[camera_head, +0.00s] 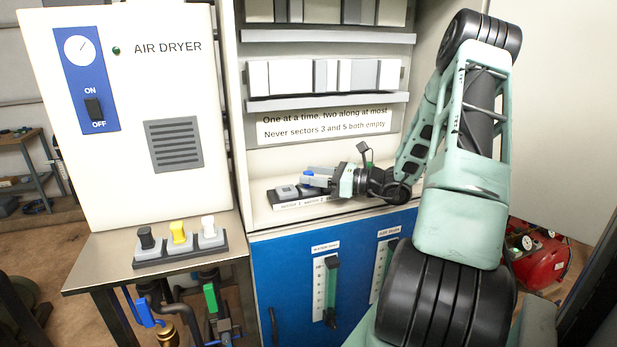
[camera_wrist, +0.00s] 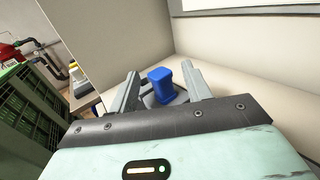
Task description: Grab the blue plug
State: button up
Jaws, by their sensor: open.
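The blue plug (camera_wrist: 160,86) stands in a grey socket in the wrist view, between the two fingers of my gripper (camera_wrist: 160,74). The fingers are open, one on each side of it, with a gap showing. In the head view only a bit of the blue plug (camera_head: 308,172) shows beside my gripper (camera_head: 312,180), which reaches in from the right. The fingers hide much of the socket strip (camera_head: 290,205) on the cabinet shelf. A grey socket (camera_head: 286,190) shows at the strip's left end.
A rack (camera_head: 180,256) with black, yellow and white plugs stands on the metal table (camera_head: 90,275) at left. The air dryer box (camera_head: 130,115) stands behind it. A sign (camera_head: 325,124) reads "One at a time, two along at most / Never sectors 3 and 5 both empty".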

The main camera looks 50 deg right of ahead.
jog(key=c, duration=1.1)
jog(key=shift+o, duration=0.2)
